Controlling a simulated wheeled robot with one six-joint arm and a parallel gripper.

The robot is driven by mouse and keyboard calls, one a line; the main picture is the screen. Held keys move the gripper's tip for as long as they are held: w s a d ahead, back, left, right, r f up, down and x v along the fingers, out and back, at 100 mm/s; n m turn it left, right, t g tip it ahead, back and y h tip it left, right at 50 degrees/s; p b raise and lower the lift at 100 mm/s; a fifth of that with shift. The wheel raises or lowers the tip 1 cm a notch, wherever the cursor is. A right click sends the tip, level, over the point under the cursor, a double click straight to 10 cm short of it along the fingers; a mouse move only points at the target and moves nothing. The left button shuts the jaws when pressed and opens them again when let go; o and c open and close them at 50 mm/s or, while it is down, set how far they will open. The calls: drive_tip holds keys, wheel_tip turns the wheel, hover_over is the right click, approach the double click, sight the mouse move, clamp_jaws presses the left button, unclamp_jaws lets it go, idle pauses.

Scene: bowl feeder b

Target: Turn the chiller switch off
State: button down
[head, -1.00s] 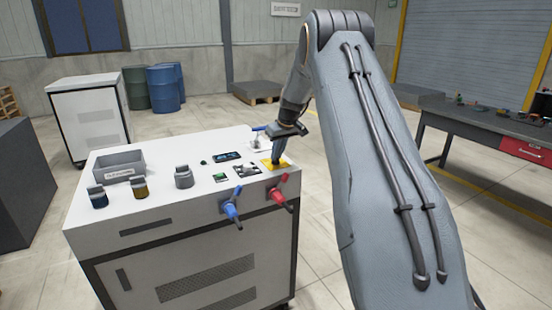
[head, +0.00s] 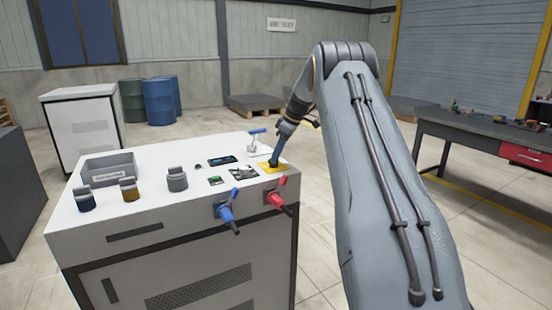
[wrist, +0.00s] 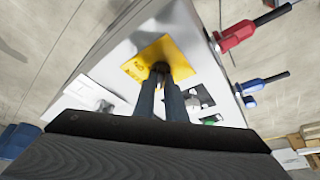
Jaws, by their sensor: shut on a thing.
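A dark rotary knob (wrist: 160,68) stands on this plate. My gripper (wrist: 162,78) comes down on it with both fingers closed around the knob, hiding much of it. In the head view my gripper (head: 274,162) reaches the plate from above. The small indicator (head: 197,166) beside the display (head: 222,160) looks dark. The plate's lettering is too small to read.
A blue-handled valve (head: 226,212) and a red-handled valve (head: 277,199) stick out from the cabinet front. A white-and-blue lever (head: 257,138) stands behind the plate.

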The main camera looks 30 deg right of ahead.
idle(0.5)
drive_tip(key=c, duration=1.8)
unclamp_jaws()
drive_tip(key=b+v, duration=0.1)
drive_tip(key=v, duration=0.6)
drive_tip(key=shift+r+b, duration=0.3)
drive_tip(key=shift+r, duration=0.1)
drive_tip(key=shift+s+d, duration=0.1)
drive_tip(key=shift+d, duration=0.05)
drive_tip(key=s+a+f+m+g+h, duration=0.1)
drive_tip(key=s+a+f+m, duration=0.25)
drive_tip(key=s+a, duration=0.55)
drive_tip(key=s+a+f+m+g+h, duration=0.15)
drive_tip(key=s+a+f, duration=0.25)
drive_tip(key=s+a, duration=0.5)
drive_tip(key=s+a+f+m, duration=0.1)
drive_tip(key=s+a+f, duration=0.1)
drive_tip(key=s, duration=0.6)
drive_tip(key=s+a+f+m, duration=0.2)
drive_tip(key=s+a+f, duration=0.1)
drive_tip(key=s, duration=0.5)
drive_tip(key=s+a+f+m, duration=0.1)
drive_tip(key=s+a+f, duration=0.2)
drive_tip(key=s, duration=0.6)
drive_tip(key=shift+h, duration=0.45)
